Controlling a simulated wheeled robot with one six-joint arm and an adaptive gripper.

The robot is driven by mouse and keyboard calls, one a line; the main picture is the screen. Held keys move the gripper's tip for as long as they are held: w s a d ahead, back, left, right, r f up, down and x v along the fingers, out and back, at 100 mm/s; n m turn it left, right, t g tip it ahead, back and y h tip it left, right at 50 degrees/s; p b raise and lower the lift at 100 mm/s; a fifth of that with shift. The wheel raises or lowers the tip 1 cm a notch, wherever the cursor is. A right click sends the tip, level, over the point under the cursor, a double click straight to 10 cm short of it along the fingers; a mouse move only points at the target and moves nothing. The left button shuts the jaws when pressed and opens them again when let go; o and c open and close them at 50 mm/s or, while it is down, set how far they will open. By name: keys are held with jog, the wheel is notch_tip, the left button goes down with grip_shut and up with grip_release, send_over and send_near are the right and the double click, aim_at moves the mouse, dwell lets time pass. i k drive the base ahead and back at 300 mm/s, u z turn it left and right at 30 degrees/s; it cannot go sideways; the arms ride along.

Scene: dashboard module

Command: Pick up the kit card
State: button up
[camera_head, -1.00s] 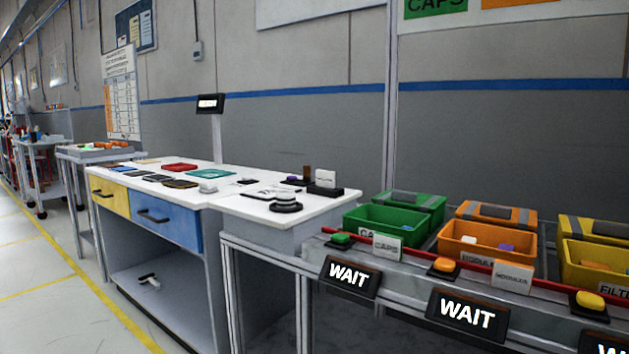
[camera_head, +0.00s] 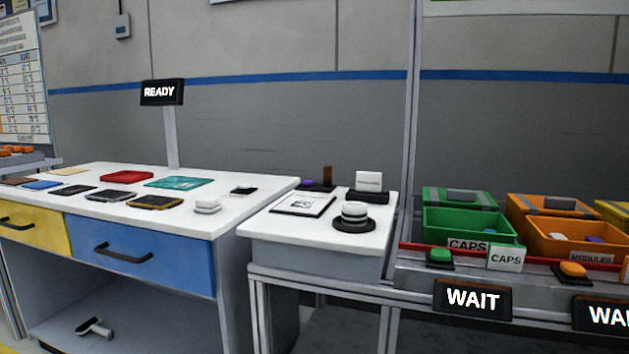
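No thing in view has a readable kit card label. A white card or small block (camera_head: 368,181) stands upright in a black holder at the back right of the small white table. A flat white sheet with a dark border and a printed figure (camera_head: 303,203) lies at the left of the same table. I cannot tell which of these is the kit card. My gripper is not in view.
The small table (camera_head: 270,224) also bears a round black-and-white stack (camera_head: 354,216). Green bins (camera_head: 467,225) and orange bins (camera_head: 573,239) stand right, above WAIT signs (camera_head: 472,299).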

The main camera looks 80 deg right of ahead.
aim_at(366, 182)
jog(key=i, duration=1.15)
jog(key=z, duration=3.65)
